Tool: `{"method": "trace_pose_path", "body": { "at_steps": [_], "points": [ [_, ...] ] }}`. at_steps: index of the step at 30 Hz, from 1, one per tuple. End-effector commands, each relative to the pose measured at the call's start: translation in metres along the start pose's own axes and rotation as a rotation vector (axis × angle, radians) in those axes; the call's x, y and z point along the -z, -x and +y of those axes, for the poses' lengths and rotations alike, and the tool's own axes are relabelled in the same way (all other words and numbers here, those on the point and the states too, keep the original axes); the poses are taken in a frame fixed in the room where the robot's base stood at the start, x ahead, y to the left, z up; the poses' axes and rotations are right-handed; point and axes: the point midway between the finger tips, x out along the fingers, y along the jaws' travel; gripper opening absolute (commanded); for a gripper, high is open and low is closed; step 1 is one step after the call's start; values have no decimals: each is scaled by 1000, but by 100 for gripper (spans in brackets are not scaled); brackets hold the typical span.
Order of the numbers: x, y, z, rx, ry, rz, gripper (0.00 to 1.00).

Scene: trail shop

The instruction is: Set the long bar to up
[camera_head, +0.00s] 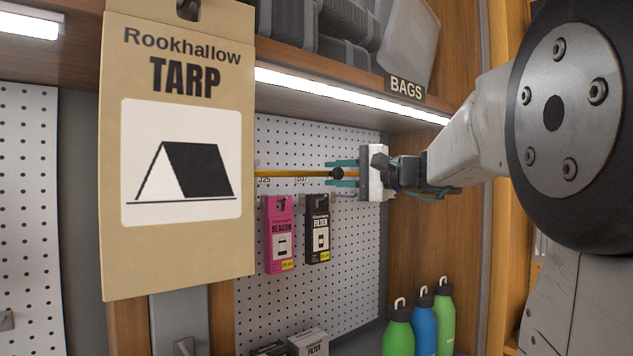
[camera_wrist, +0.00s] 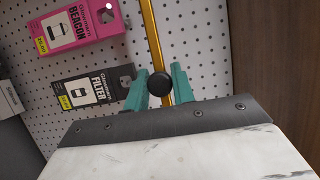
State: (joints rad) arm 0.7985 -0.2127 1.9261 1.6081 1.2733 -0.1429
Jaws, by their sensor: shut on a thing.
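The long bar (camera_head: 290,173) is a thin yellow bar, running about level across the front of the pegboard in the head view. Its left end is hidden behind the tarp pack. A round black knob (camera_head: 337,174) sits on it near its right end. My gripper (camera_head: 338,174) reaches in from the right with its teal fingers, one above and one below the bar, and is shut on it at the knob. In the wrist view, the bar (camera_wrist: 148,30) runs up from the knob (camera_wrist: 159,83), which lies between the two fingers (camera_wrist: 159,90).
A large tarp pack (camera_head: 180,255) hangs close in front at left. A pink beacon box (camera_head: 278,240) and a black filter box (camera_head: 317,245) hang just below the bar. A shelf with a bags label (camera_head: 405,87) is above. Several bottles (camera_head: 424,325) stand at lower right.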

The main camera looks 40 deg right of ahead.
Motion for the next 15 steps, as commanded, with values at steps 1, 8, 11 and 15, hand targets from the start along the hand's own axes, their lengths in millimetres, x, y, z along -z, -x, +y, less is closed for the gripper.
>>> {"method": "trace_pose_path", "body": {
  "at_steps": [1,8,11,15],
  "points": [
    [0,0,-6,11,8,2,0],
    [0,0,-6,11,7,2,44],
    [0,0,-5,9,6,2,44],
    [0,4,-5,8,6,3,44]
  ]
}}
